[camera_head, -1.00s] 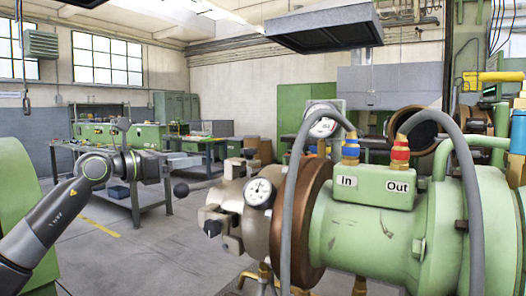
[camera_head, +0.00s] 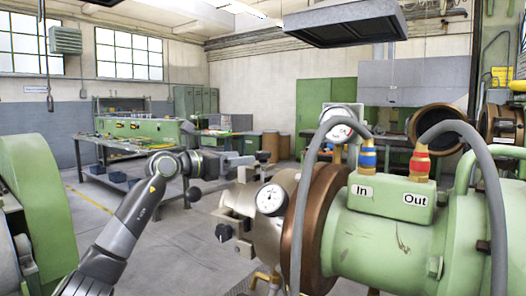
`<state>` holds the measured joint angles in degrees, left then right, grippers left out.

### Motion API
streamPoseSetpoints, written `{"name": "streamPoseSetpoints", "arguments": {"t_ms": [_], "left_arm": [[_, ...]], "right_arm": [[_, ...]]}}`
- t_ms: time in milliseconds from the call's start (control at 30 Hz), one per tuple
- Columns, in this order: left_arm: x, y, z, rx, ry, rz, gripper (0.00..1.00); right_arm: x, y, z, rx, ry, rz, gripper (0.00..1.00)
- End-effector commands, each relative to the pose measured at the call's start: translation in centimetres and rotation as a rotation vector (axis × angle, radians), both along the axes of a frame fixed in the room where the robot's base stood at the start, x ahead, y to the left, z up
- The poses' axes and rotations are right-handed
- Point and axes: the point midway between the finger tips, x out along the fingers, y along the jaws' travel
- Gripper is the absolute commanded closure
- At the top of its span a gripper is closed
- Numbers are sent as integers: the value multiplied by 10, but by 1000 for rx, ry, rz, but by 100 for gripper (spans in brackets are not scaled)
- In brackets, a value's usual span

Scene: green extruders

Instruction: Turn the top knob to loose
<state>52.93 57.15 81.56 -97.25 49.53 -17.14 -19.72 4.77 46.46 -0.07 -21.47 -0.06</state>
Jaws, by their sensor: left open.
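The green extruder (camera_head: 385,240) stands at the right, with a brown flange and a metal clamp head (camera_head: 240,200) at its left end. A small black knob (camera_head: 262,156) sits at the top of this head. Another black knob (camera_head: 223,232) is lower, and a black ball (camera_head: 194,194) is at the left. My left gripper (camera_head: 246,161) comes in from the left, points right and is open. Its fingertips are small in view and appear close to the top knob; whether they touch it I cannot tell. My right gripper is not in view.
A pressure gauge (camera_head: 270,199) is on the head, and another gauge (camera_head: 340,130) stands behind. Grey hoses (camera_head: 310,190) arch over the extruder. A green machine (camera_head: 38,200) is at the left edge. A workbench (camera_head: 120,165) stands behind my arm. Floor between is clear.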

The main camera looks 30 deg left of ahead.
Motion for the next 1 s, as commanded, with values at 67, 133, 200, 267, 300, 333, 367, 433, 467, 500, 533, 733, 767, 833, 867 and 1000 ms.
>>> {"name": "streamPoseSetpoints", "arguments": {"t_ms": [67, 133, 200, 267, 300, 333, 367, 433, 467, 500, 533, 733, 767, 833, 867, 1000], "left_arm": [[14, -7, 3, -6, -1, -3, 37], [25, -14, 3, -7, 0, -4, 37], [37, -19, 3, -7, 0, -3, 37], [47, -24, 3, -6, -1, -2, 37], [53, -27, 3, -5, 0, -3, 37], [57, -29, 2, -5, 1, -3, 37], [60, -30, 2, -4, 0, -1, 37], [67, -33, 2, -4, 0, -1, 37], [70, -34, 1, -2, 0, 0, 37], [72, -35, 1, -2, 0, 0, 37], [74, -36, 1, -2, 0, 0, 37], [78, -38, 0, 0, 0, 0, 37], [79, -38, 0, 0, 0, 0, 37], [78, -38, 0, 1, 0, 0, 37], [78, -38, 0, 0, 0, 0, 37], [78, -38, 0, 0, -1, 0, 47]], "right_arm": [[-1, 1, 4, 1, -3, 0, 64], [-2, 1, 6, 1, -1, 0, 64], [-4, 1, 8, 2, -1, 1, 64], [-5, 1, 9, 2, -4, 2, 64], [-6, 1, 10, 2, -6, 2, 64], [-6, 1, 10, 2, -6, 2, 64], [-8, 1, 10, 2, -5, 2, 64], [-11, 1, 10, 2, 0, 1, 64], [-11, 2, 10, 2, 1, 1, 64], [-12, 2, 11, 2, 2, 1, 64], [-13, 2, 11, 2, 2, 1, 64], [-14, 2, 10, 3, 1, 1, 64], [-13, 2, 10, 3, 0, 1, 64], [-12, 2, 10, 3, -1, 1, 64], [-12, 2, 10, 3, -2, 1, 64], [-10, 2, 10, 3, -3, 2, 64]]}}
